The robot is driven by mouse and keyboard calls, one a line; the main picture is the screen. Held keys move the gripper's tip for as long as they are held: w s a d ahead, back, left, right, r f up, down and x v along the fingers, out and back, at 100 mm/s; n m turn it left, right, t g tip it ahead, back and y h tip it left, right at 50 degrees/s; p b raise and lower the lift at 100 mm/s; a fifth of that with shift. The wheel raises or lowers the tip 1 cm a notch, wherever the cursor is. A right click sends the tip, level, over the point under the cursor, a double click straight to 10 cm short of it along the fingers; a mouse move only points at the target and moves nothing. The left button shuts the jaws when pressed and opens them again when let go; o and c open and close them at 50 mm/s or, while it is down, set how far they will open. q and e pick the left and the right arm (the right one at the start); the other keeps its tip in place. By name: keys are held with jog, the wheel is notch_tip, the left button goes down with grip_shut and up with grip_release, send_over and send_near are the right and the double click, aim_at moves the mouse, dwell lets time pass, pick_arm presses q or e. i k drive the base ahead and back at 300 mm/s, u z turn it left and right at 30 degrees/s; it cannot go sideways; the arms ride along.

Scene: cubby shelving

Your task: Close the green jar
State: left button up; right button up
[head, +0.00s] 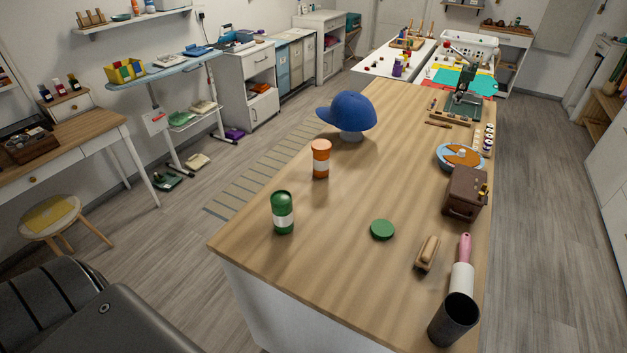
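The green jar (283,224) stands upright near the left edge of the wooden table, with a white band around its middle. A round green lid (382,229) lies flat on the table to the right of the jar, apart from it. The jar's top looks open, but it is small in the picture. Neither of my grippers shows in the head view.
An orange jar (320,158) stands behind the green jar, with a blue cap (347,111) farther back. On the right are a brush (427,253), a dark cylinder (453,321), a brown box (465,193) and a round dish (460,157). The wooden table (325,260) is clear around the lid.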

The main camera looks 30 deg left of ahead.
aim_at(281, 200)
jog(key=u, duration=1.2)
